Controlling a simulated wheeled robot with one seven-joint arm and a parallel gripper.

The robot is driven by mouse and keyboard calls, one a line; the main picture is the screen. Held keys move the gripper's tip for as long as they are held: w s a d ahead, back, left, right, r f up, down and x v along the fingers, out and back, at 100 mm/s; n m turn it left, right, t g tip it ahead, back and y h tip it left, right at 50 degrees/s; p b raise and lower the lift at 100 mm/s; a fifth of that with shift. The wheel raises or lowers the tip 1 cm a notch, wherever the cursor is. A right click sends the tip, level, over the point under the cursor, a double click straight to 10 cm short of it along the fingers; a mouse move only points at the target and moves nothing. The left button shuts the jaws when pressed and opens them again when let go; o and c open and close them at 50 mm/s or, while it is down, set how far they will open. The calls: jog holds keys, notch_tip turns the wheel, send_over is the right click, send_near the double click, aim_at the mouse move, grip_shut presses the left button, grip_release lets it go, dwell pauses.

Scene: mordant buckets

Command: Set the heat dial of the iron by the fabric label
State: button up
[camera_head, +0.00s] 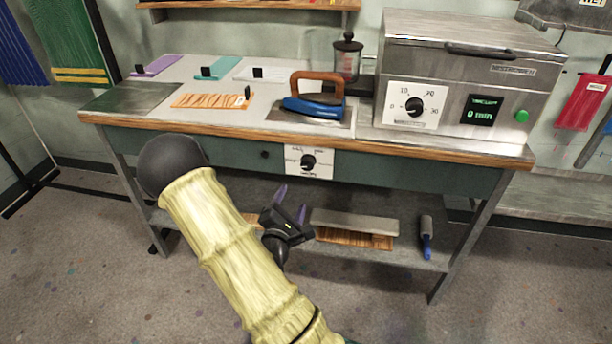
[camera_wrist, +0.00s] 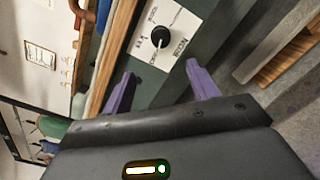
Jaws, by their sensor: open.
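The heat dial (camera_head: 308,162) is a black knob on a white plate, set in the green front of the bench below the iron. In the wrist view the dial (camera_wrist: 160,37) is ahead of my fingers, with a light pointer line on it. The iron (camera_head: 314,104), blue with a brown handle, rests on a metal plate on the bench top. My gripper (camera_head: 292,212) is open and empty, below and in front of the dial; its purple fingers (camera_wrist: 160,88) are apart and not touching it. Fabric swatches with black clips lie on the left of the bench, including an orange striped one (camera_head: 212,101); label text is unreadable.
A steel box (camera_head: 455,70) with its own 0–30 dial (camera_head: 413,106), a display reading "0 min" and a green button stands at the right. A glass jar (camera_head: 347,60) stands behind the iron. A lower shelf holds a grey-topped block (camera_head: 355,221) and a blue-handled roller (camera_head: 426,238).

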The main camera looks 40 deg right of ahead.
aim_at(307, 167)
jog(key=shift+d+f+b, duration=0.2)
jog(key=shift+d+b, duration=0.1)
jog(key=shift+b, duration=0.95)
jog(key=b+x, duration=0.1)
jog(key=x, duration=1.3)
jog(key=shift+w+d+r+b, duration=0.2)
jog(key=shift+d+b, duration=0.05)
jog(key=shift+b, duration=0.1)
jog(key=c, duration=1)
